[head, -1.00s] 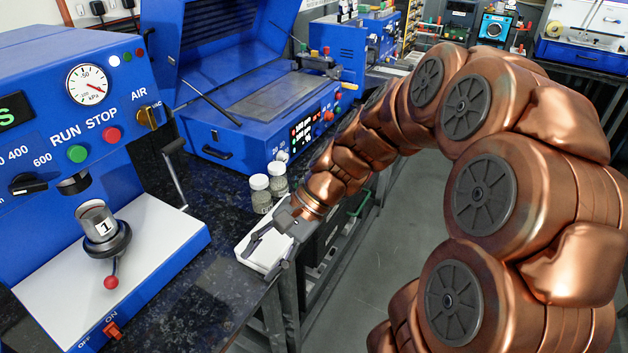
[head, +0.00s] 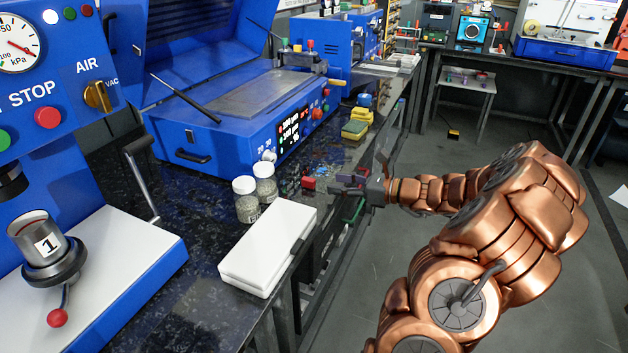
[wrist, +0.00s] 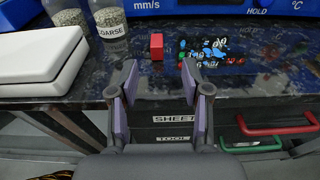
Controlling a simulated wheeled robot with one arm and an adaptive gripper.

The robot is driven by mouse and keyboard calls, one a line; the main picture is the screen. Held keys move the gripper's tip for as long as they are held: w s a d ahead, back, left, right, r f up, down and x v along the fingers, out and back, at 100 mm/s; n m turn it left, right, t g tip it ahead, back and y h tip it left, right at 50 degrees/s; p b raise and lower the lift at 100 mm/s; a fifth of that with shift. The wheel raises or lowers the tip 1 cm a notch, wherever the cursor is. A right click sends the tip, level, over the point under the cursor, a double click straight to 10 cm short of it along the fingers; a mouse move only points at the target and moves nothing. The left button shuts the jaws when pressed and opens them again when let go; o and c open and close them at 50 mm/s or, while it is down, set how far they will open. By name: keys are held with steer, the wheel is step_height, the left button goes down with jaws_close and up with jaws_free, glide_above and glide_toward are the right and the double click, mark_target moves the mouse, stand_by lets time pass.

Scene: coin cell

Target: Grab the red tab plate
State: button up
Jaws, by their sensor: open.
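A small red block (head: 309,183), which looks like the red tab plate, lies on the dark speckled worktop near its front edge, right of two glass jars. In the wrist view the red block (wrist: 156,46) stands ahead of my gripper (wrist: 158,78), between the lines of its two fingers and apart from them. The fingers are spread with nothing between them. In the head view my gripper (head: 355,178) is at the worktop's front edge, to the right of the block.
A white case (head: 268,246) and the jars (head: 254,196) stand left of the block. A blue machine (head: 245,115) stands behind. Small coloured bits (wrist: 205,50) lie right of the block. Drawers with red and green handles (wrist: 255,146) are below the edge.

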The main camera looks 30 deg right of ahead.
mark_target(315, 181)
steer(key=shift+b+x, duration=0.3)
steer(key=shift+x, duration=3.65)
steer(key=shift+s+a+r, duration=0.1)
jaws_close()
